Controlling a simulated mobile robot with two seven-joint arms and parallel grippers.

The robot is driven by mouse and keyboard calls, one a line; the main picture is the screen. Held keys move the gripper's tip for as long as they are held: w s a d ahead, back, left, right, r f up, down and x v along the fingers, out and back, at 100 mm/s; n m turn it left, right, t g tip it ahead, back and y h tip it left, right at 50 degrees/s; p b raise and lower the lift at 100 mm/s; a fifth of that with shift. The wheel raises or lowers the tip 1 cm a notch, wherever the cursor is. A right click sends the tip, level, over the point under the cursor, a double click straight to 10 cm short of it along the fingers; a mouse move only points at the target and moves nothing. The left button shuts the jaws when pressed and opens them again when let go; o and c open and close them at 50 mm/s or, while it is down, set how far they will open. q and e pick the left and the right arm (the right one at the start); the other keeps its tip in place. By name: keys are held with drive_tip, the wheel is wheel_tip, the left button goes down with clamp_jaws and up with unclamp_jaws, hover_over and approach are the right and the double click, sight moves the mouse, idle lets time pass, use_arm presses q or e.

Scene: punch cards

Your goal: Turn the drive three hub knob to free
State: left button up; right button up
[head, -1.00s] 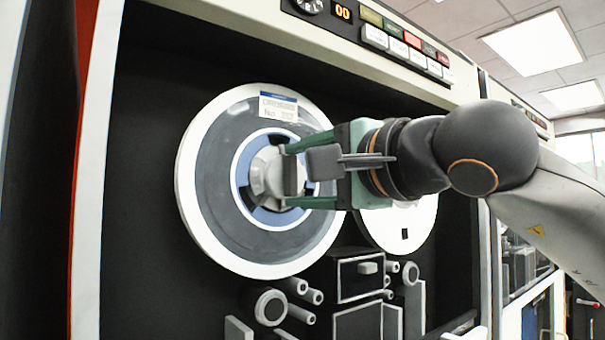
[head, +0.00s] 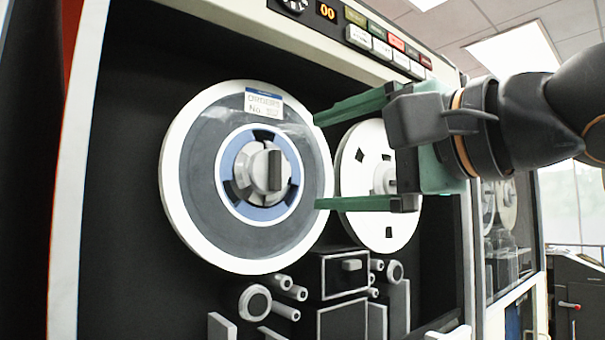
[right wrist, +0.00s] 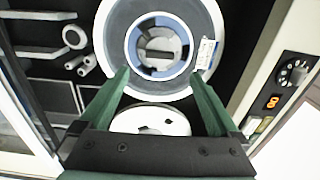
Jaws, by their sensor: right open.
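The hub knob (head: 268,171) is a grey knob with a dark raised grip bar, at the centre of the left tape reel (head: 205,204) with its blue hub ring. The bar stands upright in the head view. My right gripper (head: 318,163) is open and empty, to the right of the knob and clear of it. In the right wrist view the knob (right wrist: 158,48) shows beyond and between the two green fingers (right wrist: 163,80), with nothing between them. My left gripper is not in view.
A second, white reel (head: 352,185) is behind my right gripper. Rollers and a head block (head: 345,272) sit below the reels. A row of buttons and an orange "00" display (head: 327,11) run along the top of the cabinet. Black panel surrounds the reels.

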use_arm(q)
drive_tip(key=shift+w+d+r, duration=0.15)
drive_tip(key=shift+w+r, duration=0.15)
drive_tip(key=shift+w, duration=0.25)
use_arm(e)
drive_tip(key=shift+v, duration=1.95)
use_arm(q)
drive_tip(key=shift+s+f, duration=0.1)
